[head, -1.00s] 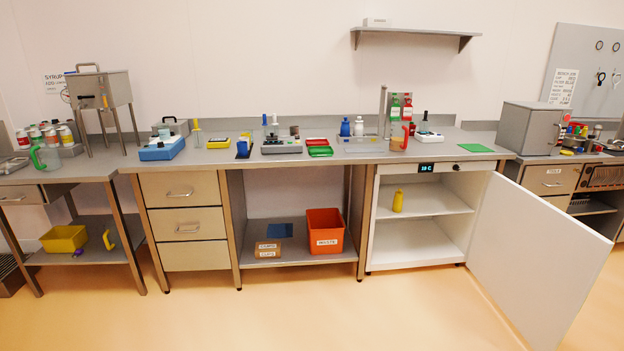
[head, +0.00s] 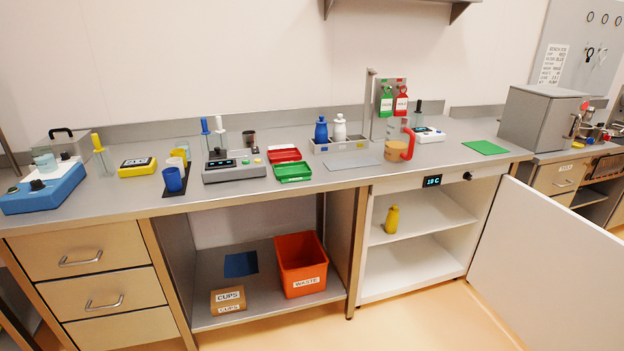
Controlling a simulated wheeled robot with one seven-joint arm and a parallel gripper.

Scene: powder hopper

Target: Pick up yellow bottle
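The yellow bottle (head: 392,219) stands upright on the upper shelf of the open white cabinet (head: 430,212), towards its left side. Nothing hides it from this view. The cabinet door (head: 545,262) is swung wide open to the right. My gripper is not in view.
The grey worktop (head: 345,178) above carries a jug (head: 400,142), a blue bottle (head: 321,130), a white bottle (head: 340,129), trays and instruments. An orange waste bin (head: 300,265) and a cups box (head: 228,299) sit on the low shelf left of the cabinet. The opened door bounds the right side.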

